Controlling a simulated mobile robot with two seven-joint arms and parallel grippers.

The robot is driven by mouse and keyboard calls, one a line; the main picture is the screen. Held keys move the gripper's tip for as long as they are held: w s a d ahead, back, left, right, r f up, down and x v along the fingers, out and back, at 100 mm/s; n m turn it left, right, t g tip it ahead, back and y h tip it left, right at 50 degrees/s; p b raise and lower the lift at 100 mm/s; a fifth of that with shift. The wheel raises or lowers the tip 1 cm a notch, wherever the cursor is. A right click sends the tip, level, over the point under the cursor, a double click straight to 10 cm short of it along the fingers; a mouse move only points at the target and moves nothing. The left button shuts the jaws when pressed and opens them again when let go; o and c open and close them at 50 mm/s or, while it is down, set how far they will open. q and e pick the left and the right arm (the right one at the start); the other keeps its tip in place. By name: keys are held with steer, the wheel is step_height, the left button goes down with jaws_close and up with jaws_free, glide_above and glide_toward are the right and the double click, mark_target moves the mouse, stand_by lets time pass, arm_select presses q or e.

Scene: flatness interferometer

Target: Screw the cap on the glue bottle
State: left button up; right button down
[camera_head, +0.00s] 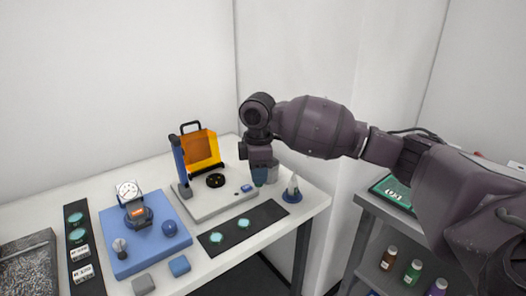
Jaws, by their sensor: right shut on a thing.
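A small white cone-shaped bottle (293,184), which looks like the glue bottle, stands upright in a round blue base (292,197) near the table's right end. Its pointed tip shows bare. My right gripper (265,182) points down just left of the bottle, apart from it. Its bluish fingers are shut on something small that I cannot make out. I cannot see the cap anywhere else. My left gripper is out of view.
A pale instrument plate (224,206) with an orange shield (201,147) stands left of the gripper. A black mat (262,222) with teal discs lies in front. A blue platform (150,249) is farther left. A grey cylinder (274,172) stands close behind the gripper.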

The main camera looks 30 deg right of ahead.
steer(key=s+a+f+m, duration=0.8)
steer(key=s+a+m, duration=0.2)
steer(key=m, duration=0.3)
steer(key=shift+a, duration=0.8)
steer(key=shift+d, duration=0.1)
